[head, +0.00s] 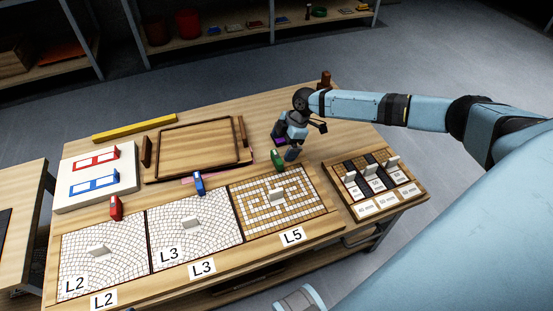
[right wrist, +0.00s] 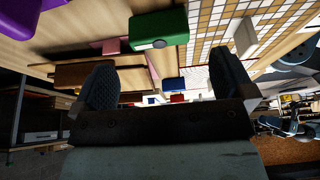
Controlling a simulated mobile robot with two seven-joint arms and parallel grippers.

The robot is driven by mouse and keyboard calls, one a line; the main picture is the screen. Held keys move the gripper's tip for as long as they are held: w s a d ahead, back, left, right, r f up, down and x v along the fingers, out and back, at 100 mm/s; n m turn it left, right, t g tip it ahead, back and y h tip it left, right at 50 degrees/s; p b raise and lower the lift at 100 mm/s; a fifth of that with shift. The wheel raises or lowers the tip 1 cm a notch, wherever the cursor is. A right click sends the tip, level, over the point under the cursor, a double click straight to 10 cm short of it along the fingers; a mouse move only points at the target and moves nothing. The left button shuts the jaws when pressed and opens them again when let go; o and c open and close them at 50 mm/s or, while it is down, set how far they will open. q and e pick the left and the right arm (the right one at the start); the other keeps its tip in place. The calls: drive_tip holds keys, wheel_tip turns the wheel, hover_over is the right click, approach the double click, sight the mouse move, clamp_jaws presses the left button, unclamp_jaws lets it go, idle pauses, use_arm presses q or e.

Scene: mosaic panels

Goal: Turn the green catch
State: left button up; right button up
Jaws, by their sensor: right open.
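The green catch (head: 277,160) sits at the back edge of the tan spiral mosaic panel (head: 308,204), the right one of three. My right gripper (head: 292,152) is just behind and to the right of it, pointing down towards the table. In the right wrist view the green catch (right wrist: 158,29) is a green block at the top, beyond the fingertips. My right gripper's two dark fingers (right wrist: 163,80) are wide apart, with nothing held between them.
A red catch (head: 115,208) and a blue catch (head: 199,183) stand behind the other two panels. A purple piece (head: 279,141) lies beside my right gripper. A wooden tray (head: 160,177) is to the left, a block holder (head: 357,213) to the right.

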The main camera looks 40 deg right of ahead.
sight(277, 157)
use_arm(q)
drive_tip(key=shift+w+d+r+t+h+b, duration=0.25)
drive_tip(key=shift+w+d+r+t+b, duration=0.1)
drive_tip(key=shift+r, duration=0.3)
drive_tip(key=shift+w+d+r+t+h+b, duration=0.25)
drive_tip(key=shift+d+r+t, duration=0.1)
drive_tip(key=shift+r, duration=0.25)
use_arm(e)
drive_tip(key=x, duration=0.6)
drive_tip(key=shift+w, duration=0.1)
drive_tip(key=shift+c, duration=0.5)
drive_tip(key=c, duration=0.8)
